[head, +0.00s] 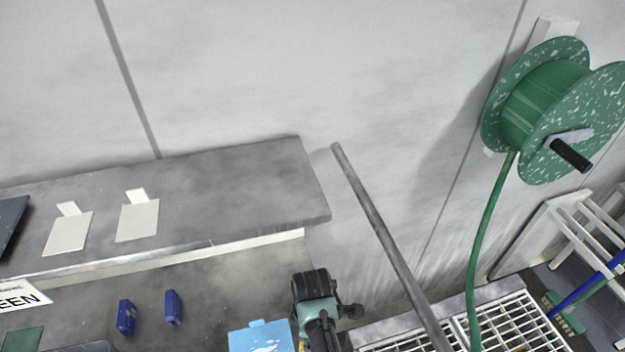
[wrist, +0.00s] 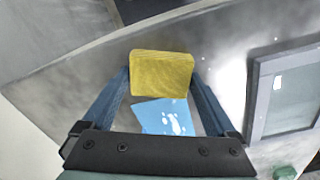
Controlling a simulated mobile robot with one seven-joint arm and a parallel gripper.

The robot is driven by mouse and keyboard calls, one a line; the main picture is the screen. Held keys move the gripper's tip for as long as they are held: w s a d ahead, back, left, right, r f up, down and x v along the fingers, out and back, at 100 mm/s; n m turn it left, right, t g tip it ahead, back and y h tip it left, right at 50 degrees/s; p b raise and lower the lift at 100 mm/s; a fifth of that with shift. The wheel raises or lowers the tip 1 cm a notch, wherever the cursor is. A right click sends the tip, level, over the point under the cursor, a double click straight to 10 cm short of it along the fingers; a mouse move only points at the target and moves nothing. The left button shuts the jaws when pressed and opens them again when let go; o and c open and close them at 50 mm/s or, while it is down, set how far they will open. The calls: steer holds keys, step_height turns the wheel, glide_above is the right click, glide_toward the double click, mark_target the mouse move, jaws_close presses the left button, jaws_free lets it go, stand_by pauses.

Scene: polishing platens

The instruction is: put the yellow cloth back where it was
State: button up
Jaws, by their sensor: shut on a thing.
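The yellow cloth (wrist: 161,74) looks like a thick folded pad in the wrist view. My gripper (wrist: 162,84) is shut on it, with one blue finger at each side edge. A light blue sheet with white splashes (wrist: 165,117) lies beyond the fingers, lower in the wrist view. In the head view my gripper (head: 312,340) is at the bottom edge, just right of the blue sheet (head: 262,338). Only a sliver of yellow shows there, and the fingertips are mostly hidden. I cannot tell how high the cloth is above the surface.
A grey raised shelf (head: 230,190) holds two cream tagged pads, one here (head: 138,220). Two dark blue blocks (head: 172,307) and a white lettered sign (head: 20,297) are left. A grey pole (head: 385,235) and green hose (head: 483,250) stand right. A grey-framed panel (wrist: 285,95) shows in the wrist view.

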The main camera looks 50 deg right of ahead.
steer(key=shift+f, duration=0.15)
steer(key=o, duration=1.6)
steer(key=shift+c, duration=0.2)
step_height(320, 180, up, 12)
steer(key=shift+r, duration=0.2)
steer(key=shift+s, duration=0.1)
